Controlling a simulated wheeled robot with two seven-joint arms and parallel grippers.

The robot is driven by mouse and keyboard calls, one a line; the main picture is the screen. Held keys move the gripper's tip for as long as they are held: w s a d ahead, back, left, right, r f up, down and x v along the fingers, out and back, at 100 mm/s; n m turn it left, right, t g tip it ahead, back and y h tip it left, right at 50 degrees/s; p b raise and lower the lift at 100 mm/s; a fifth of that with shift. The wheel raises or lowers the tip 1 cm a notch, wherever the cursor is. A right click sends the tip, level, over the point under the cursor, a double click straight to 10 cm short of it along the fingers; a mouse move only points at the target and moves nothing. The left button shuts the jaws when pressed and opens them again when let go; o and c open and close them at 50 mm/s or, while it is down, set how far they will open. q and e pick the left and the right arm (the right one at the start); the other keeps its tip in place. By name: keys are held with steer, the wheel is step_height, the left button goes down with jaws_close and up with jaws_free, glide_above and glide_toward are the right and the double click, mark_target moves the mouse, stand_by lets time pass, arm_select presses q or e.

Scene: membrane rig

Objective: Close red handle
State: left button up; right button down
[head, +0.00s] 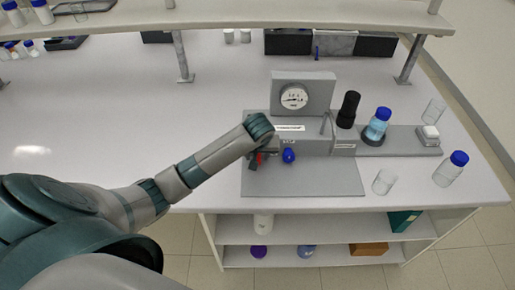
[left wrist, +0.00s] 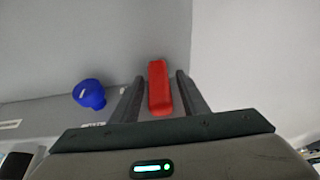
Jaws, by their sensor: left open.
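The red handle (left wrist: 159,88) shows in the left wrist view as a red bar between the two fingers of my left gripper (left wrist: 158,92). The fingers are open, one on each side of it, with a small gap visible on the right side. In the head view only a small part of the red handle (head: 259,158) shows beside my left gripper (head: 255,163), at the left end of the rig (head: 315,146). My wrist hides the rest of it. My right gripper is in neither view.
A blue knob (head: 288,156) sits just right of the red handle; it also shows in the left wrist view (left wrist: 89,94). A gauge (head: 294,97), a black cylinder (head: 348,109) and a blue-capped bottle (head: 377,124) stand on the rig. A glass (head: 384,181) and another bottle (head: 451,169) stand right.

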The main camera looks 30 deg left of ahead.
arm_select(q)
steer(key=v, duration=1.7)
steer(key=shift+s, duration=0.15)
